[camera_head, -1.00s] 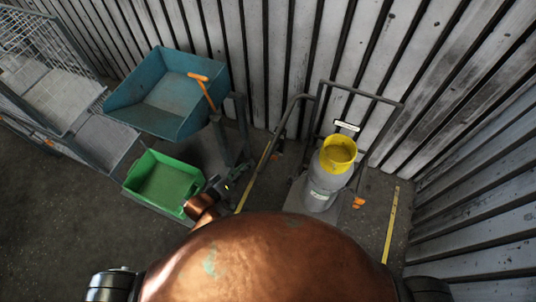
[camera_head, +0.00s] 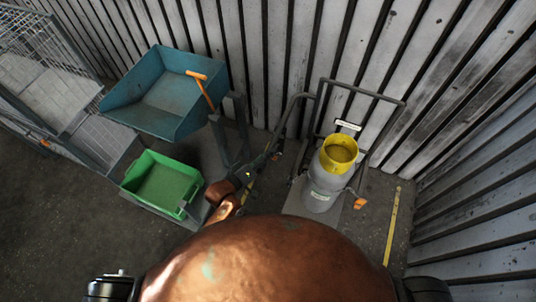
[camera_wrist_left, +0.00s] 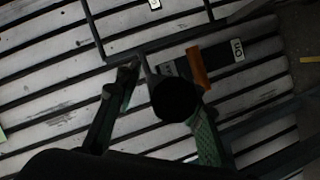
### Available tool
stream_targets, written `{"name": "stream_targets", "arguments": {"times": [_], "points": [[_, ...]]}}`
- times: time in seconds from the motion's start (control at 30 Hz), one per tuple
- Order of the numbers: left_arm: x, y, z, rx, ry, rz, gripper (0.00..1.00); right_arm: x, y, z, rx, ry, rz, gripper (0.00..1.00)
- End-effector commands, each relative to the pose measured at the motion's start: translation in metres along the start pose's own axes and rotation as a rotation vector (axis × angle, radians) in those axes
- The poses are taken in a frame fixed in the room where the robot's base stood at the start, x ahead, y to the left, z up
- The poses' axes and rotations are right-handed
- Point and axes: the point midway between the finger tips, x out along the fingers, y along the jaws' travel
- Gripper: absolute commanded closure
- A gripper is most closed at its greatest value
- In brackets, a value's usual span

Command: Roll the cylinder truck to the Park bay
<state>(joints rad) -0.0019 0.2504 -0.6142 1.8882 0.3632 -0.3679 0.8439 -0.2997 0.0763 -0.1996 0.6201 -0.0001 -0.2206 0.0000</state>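The cylinder truck (camera_head: 381,98) stands against the wall on the right. It has a grey tube frame, and its grey cylinder (camera_head: 322,187) with a yellow collar (camera_head: 339,153) stands upright. Yellow floor lines (camera_head: 392,226) run beside it; no Park sign is readable. My left gripper (camera_head: 268,157) is just left of the truck, near the lower end of its curved left tube (camera_head: 291,108). In the left wrist view, the gripper fingers (camera_wrist_left: 163,120) are apart, with a dark round end (camera_wrist_left: 174,99) between them; I cannot tell whether they touch it. My right gripper is out of view.
A blue tilted bin (camera_head: 160,95) with an orange lever and a green tray (camera_head: 163,183) stand to the left. A wire cage (camera_head: 45,60) is at the far left. Slatted walls (camera_head: 475,155) close off the back and right. Floor (camera_head: 60,215) at front left is clear.

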Motion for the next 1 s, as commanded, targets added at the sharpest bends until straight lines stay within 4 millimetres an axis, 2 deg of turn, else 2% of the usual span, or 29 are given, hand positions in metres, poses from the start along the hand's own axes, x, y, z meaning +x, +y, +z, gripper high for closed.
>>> {"name": "stream_targets", "arguments": {"times": [0.23,0.73,1.0], "points": [[0.0006,0.0004,-0.0002,0.0,0.001,0.001,0.65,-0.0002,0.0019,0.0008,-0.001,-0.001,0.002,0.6],[0.0003,-0.0001,-0.0003,0.0,0.001,0.0,0.99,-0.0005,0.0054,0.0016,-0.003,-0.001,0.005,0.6],[0.0001,-0.0004,-0.0003,0.0,0.001,-0.001,1.0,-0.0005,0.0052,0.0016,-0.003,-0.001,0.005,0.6]]}}
